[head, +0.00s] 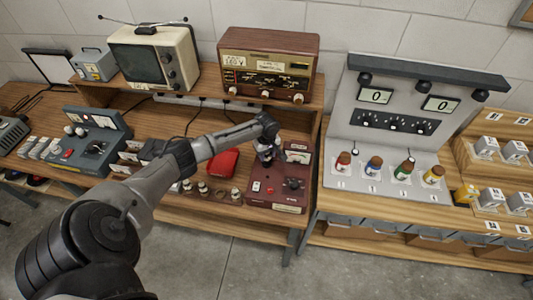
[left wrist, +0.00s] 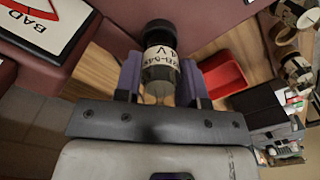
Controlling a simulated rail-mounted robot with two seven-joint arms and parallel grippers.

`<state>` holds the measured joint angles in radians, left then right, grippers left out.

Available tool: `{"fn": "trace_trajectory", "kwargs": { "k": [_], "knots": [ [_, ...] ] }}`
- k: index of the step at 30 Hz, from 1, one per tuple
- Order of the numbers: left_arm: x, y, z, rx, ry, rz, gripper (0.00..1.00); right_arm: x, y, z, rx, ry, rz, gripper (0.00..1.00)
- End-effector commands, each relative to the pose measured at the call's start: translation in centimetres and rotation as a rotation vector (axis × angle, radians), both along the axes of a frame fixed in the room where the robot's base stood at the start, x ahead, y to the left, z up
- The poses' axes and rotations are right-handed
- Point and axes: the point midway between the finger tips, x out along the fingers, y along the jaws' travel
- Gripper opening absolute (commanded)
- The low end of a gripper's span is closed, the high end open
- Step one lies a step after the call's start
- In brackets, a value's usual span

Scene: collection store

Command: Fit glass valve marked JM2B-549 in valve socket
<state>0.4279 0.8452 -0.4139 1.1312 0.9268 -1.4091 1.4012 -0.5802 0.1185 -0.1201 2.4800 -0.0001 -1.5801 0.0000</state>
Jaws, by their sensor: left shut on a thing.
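My left gripper (head: 266,153) is over the left part of the maroon valve tester (head: 262,203). It is shut on a glass valve (left wrist: 160,68), held between the two fingers in the left wrist view. The valve has a black base at the far end and a pale label whose end reads about 549. The valve's black base is close to the maroon tester surface in the left wrist view; I cannot tell whether it touches. The valve socket is hidden. My right gripper is not in view.
The tester's meter (head: 298,155) shows BAD in the left wrist view. A red tray (head: 222,163) and several valves (head: 203,188) stand left of the tester. A wooden radio (head: 268,65) and a television (head: 155,58) are on the shelf above. A bench with coloured bottles stands right.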

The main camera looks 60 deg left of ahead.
Motion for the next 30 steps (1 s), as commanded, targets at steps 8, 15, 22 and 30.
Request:
{"fn": "trace_trajectory", "kwargs": {
  "k": [8,15,22,30],
  "knots": [
    [0.0,0.0,-0.2,0.000,0.000,0.000,0.11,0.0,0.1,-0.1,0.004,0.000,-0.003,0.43],
    [0.0,0.0,-0.6,0.000,0.000,0.000,0.11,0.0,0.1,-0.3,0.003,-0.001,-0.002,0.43],
    [0.0,0.0,-1.1,0.000,0.000,0.001,0.11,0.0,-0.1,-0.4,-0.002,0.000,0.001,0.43],
    [0.0,0.0,-1.2,0.000,0.000,0.000,0.48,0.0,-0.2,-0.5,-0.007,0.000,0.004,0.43]
  ]
}}
